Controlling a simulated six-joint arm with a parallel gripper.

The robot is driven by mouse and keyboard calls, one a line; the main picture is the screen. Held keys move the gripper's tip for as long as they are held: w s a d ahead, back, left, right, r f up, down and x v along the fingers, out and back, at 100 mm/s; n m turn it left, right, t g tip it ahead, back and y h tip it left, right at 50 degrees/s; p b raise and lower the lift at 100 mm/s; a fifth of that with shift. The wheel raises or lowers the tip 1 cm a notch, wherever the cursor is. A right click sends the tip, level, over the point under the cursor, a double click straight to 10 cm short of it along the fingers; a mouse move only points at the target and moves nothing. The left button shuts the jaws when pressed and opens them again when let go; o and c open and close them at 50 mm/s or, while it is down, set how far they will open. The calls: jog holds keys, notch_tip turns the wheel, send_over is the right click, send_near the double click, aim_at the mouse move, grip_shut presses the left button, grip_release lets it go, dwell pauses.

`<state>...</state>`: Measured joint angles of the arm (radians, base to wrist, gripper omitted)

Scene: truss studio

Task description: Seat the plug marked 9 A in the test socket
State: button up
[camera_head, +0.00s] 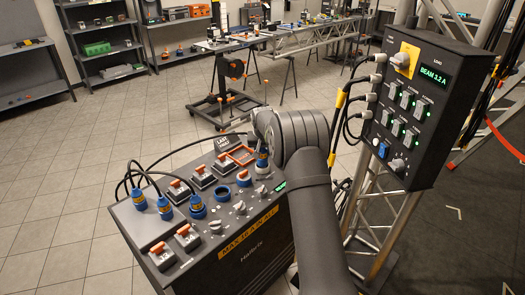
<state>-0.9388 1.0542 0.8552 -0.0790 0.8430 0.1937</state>
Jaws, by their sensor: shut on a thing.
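My gripper (264,143) is at the upper right of the dark control box, mostly hidden by my own arm links. It appears shut on a blue plug with a yellow band (263,160), held upright low over the box top. I cannot tell whether this plug touches a socket beneath it, and its marking is too small to read. Two more blue plugs with yellow bands, a left one (138,199) and a right one (164,208), stand in the box with black cables. I cannot read which is the test socket.
A panel (425,100) showing "BEAM 3.2 A" hangs on a truss at right.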

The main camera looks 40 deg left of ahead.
jog(key=shift+f, duration=1.45)
dwell(0.3)
jog(key=o, duration=1.7)
jog(key=shift+r, duration=4.55)
jog(key=shift+f, duration=0.1)
notch_tip(320, 180, down, 8)
jog(key=shift+f, duration=0.15)
